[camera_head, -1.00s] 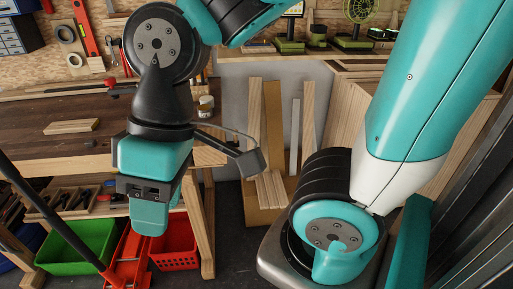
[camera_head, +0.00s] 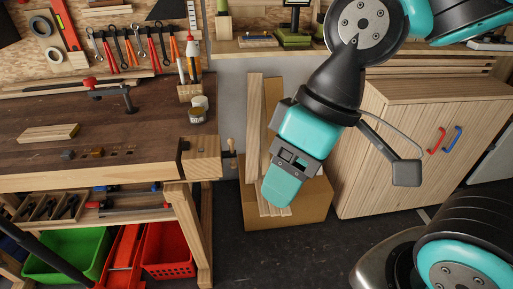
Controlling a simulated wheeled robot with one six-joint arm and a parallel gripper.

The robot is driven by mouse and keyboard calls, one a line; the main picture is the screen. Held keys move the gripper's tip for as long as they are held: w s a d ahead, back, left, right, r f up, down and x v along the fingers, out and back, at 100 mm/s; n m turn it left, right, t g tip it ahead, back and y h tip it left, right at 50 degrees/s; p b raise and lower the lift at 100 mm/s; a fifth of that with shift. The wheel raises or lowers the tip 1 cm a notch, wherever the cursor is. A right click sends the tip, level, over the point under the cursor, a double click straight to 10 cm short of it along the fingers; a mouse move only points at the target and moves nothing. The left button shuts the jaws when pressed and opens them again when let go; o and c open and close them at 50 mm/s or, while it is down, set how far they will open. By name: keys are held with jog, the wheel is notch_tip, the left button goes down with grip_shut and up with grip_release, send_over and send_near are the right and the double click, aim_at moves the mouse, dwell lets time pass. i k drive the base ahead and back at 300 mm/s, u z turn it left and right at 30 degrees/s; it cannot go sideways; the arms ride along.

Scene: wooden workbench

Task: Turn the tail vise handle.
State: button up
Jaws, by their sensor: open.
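The tail vise (camera_head: 201,158) is a pale wooden block at the right end of the workbench (camera_head: 90,120). Its handle (camera_head: 231,146) is a thin wooden bar on a dark screw and sticks out from the vise's right side. My gripper (camera_head: 282,184) hangs to the right of the handle and a little lower in the picture, clear of it. Its teal jaw end points down and left, and nothing shows in it. The gap between the fingers is hard to see from this side.
A cardboard box (camera_head: 300,212) with upright boards stands behind my gripper. A wooden cabinet (camera_head: 400,150) is to the right. Green (camera_head: 75,258) and red (camera_head: 168,252) bins sit under the bench. Floor in front of the box is clear.

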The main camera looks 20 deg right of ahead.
aim_at(232, 153)
jog(key=z, duration=0.1)
jog(key=i, duration=0.95)
jog(key=u, duration=0.2)
